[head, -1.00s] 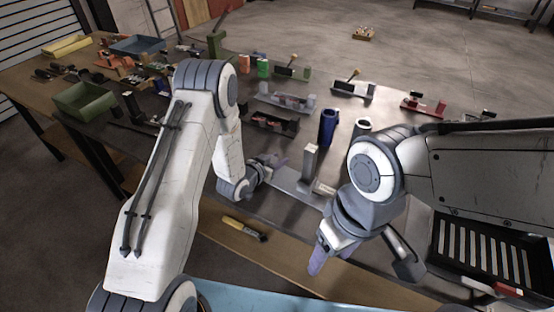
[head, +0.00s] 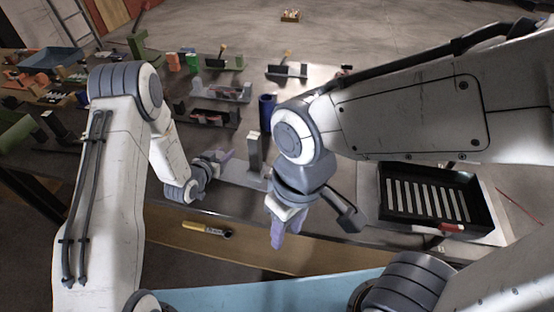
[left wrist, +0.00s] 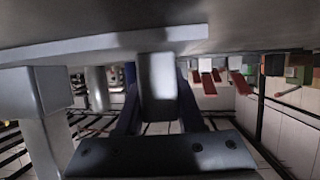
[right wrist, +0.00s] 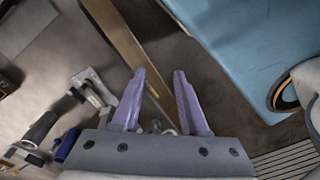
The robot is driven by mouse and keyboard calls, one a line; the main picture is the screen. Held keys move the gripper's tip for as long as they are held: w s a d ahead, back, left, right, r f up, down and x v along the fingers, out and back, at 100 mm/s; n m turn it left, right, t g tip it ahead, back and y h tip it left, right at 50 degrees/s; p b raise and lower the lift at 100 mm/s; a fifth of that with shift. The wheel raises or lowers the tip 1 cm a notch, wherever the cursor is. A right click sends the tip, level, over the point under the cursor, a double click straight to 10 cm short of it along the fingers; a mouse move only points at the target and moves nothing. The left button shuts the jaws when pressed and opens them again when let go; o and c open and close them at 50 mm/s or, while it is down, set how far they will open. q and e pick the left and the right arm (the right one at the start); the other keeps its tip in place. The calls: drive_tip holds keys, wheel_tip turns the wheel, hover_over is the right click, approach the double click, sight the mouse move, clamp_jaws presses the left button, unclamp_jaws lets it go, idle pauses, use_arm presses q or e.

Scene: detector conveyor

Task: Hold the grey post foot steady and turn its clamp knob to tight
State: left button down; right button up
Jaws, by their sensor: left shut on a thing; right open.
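The grey post foot (head: 241,173) lies on the dark table, with its upright post (head: 254,150) standing near its right end. My left gripper (head: 222,158) is at the foot's left end. In the left wrist view its fingers are shut on a grey upright block (left wrist: 160,90) of the foot, below a grey slab (left wrist: 110,44). My right gripper (head: 279,238) is open and empty, in front and to the right of the post, fingers downward. The right wrist view shows nothing between its fingertips (right wrist: 160,78). I cannot clearly make out the clamp knob near my right wrist.
A black slotted tray (head: 378,195) stands on the right. A blue cylinder (head: 267,110) stands behind the post. Several small fixtures (head: 222,92) stand further back. A yellow-handled tool (head: 200,228) lies on the wooden ledge below the table's front edge.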

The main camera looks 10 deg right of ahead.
drive_tip(key=w+d+f+n+g+h, duration=0.1)
drive_tip(key=w+f+n+h, duration=0.15)
drive_tip(key=w, duration=1.05)
drive_tip(key=w+d+f+n+g+h, duration=0.1)
drive_tip(key=w+d+n+h, duration=0.15)
drive_tip(key=w, duration=1.15)
drive_tip(key=shift+n, duration=0.3)
drive_tip(key=x, duration=1)
drive_tip(key=shift+s+a+f, duration=0.15)
drive_tip(key=shift+a+f, duration=0.15)
drive_tip(key=shift+f, duration=0.2)
clamp_jaws()
